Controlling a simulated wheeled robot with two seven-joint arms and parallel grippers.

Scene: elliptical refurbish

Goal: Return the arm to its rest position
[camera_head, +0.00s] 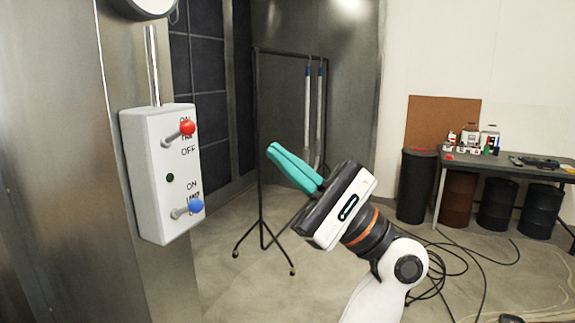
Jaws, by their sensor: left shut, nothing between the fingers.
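My left gripper (273,149) shows in the head view with teal fingers pointing up and to the left. Its fingers are pressed together with nothing between them. The white and black wrist of my left arm runs down to the bottom edge. The gripper appears to the right of a white switch box (150,190), with a visible gap between them in the picture. The box has a red-tipped lever (187,128) above and a blue-tipped lever (195,206) below, both angled out to the right. My right gripper is not in view.
The box is on a metal wall (70,120) at the left. A black wheeled rack (257,150) stands behind the gripper. A table (500,165) with bottles, dark bins (417,185) and loose cables (475,262) are at the right. Open floor lies between.

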